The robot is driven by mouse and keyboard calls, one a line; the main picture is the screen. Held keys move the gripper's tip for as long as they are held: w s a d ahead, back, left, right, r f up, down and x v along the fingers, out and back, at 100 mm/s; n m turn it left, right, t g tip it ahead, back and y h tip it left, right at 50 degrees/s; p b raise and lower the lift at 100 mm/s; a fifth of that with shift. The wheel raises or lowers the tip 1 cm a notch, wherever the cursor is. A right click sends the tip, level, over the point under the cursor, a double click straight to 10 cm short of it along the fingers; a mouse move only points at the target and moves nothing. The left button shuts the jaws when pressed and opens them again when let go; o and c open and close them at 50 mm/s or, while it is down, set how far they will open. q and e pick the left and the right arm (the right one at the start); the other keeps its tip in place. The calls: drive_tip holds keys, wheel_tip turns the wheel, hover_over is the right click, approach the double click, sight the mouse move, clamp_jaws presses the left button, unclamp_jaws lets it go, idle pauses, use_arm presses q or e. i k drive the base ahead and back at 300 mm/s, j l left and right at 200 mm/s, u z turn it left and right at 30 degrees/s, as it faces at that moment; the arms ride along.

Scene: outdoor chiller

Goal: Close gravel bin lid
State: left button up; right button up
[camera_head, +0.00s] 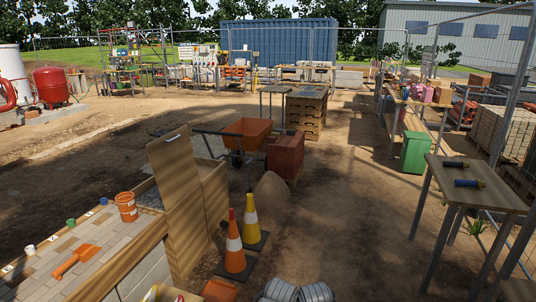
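The gravel bin (186,240) is a wooden plank box left of centre, at the far end of the paved worktop. Its lid (174,160) is a flat wooden panel with a small pale handle mark near the top. The lid stands raised, steeply tilted, so the bin is open. Grey gravel (151,197) shows to the left of the lid; the panel hides part of the opening.
An orange bucket (126,207) and orange trowel (75,260) are on the paved worktop (45,272). Two traffic cones, orange (235,250) and yellow (252,222), stand right of the bin. A wheelbarrow (247,132) is behind. Bare ground lies open at centre right, before a table (475,190).

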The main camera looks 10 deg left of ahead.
sight(172, 156)
drive_tip(key=i+u, duration=0.35)
drive_tip(key=i+l+u, duration=0.15)
drive_tip(key=i+u, duration=0.25)
drive_tip(key=i, duration=0.15)
drive_tip(key=i+l+u, duration=0.35)
drive_tip(key=i+j, duration=0.1)
